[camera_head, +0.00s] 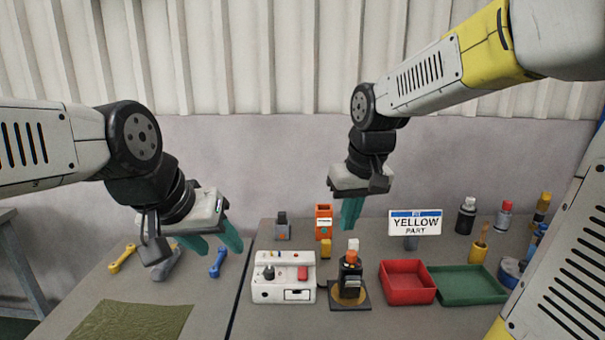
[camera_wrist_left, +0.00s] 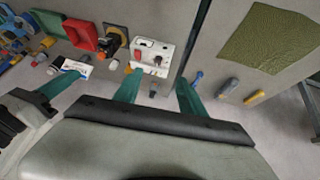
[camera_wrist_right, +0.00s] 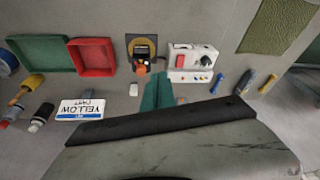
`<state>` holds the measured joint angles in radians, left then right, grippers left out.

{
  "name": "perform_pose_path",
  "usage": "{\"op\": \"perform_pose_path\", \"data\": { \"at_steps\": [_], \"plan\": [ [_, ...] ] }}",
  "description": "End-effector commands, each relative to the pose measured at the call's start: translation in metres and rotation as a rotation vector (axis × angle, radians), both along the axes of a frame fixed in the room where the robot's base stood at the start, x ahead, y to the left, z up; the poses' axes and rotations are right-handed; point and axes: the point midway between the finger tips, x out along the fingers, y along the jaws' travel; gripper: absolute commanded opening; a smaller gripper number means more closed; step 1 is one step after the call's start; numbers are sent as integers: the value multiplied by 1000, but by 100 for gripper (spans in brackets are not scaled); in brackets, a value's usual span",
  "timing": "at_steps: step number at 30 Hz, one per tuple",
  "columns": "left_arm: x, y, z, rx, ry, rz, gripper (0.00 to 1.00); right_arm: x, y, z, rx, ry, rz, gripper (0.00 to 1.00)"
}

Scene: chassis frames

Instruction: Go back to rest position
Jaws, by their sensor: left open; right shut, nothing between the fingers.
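My left gripper (camera_head: 216,245) is open and empty, with its teal fingers apart above the left part of the table. Its fingers also show spread in the left wrist view (camera_wrist_left: 158,88). My right gripper (camera_head: 350,212) is shut and empty, raised above the middle of the table behind the black device. Its fingers show together in the right wrist view (camera_wrist_right: 157,90). Neither gripper touches anything that I can see.
Below stand a white control box (camera_head: 283,292), a black device with an orange top (camera_head: 350,275), a red tray (camera_head: 407,296) and a green tray (camera_head: 470,298). A "YELLOW PART" sign (camera_head: 415,223) stands behind. Bottles (camera_head: 466,216) stand at right.

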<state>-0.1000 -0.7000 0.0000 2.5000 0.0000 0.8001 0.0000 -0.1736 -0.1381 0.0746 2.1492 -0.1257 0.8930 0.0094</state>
Motion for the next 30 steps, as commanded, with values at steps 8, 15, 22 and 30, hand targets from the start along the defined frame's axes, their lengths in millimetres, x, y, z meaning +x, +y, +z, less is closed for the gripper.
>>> {"op": "perform_pose_path", "data": {
  "at_steps": [8,15,22,30],
  "plan": [
    [0,0,0,0,0,0,48,-76,-36,24,105,-154,-136,0],
    [0,0,0,0,0,0,48,-113,-47,23,167,-234,-203,0],
    [0,0,0,0,0,0,48,-120,-48,22,179,-247,-214,0],
    [3,-1,1,9,4,-15,21,-119,-48,22,179,-247,-214,0]
  ]
}}
